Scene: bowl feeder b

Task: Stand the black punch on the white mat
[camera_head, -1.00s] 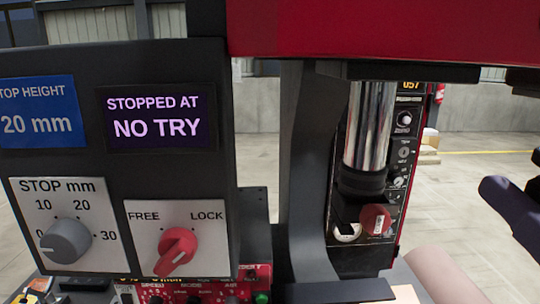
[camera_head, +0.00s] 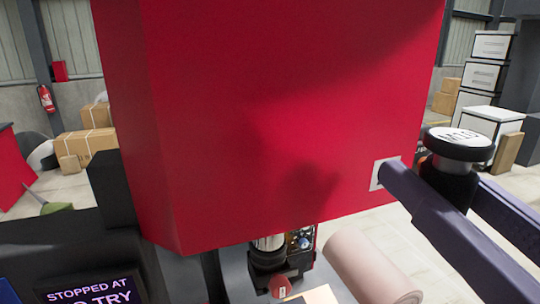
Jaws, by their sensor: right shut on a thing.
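My right gripper (camera_head: 438,192) comes in from the lower right with dark purple fingers. It is shut on a black round piece with a white labelled top (camera_head: 455,145), which looks like the black punch. The piece stands roughly upright between the fingers, high in the view, and its lower part is hidden behind the near finger. I cannot make out the white mat. A pale flat patch (camera_head: 318,296) shows at the bottom edge, but I cannot tell what it is. My left gripper is not in view.
A large red press head (camera_head: 270,120) fills the middle, close to the right gripper. Under it show a steel ram (camera_head: 269,243) and a red knob (camera_head: 283,285). A beige-pink cylinder (camera_head: 370,268) lies to the right. A display (camera_head: 92,293) is at the bottom left.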

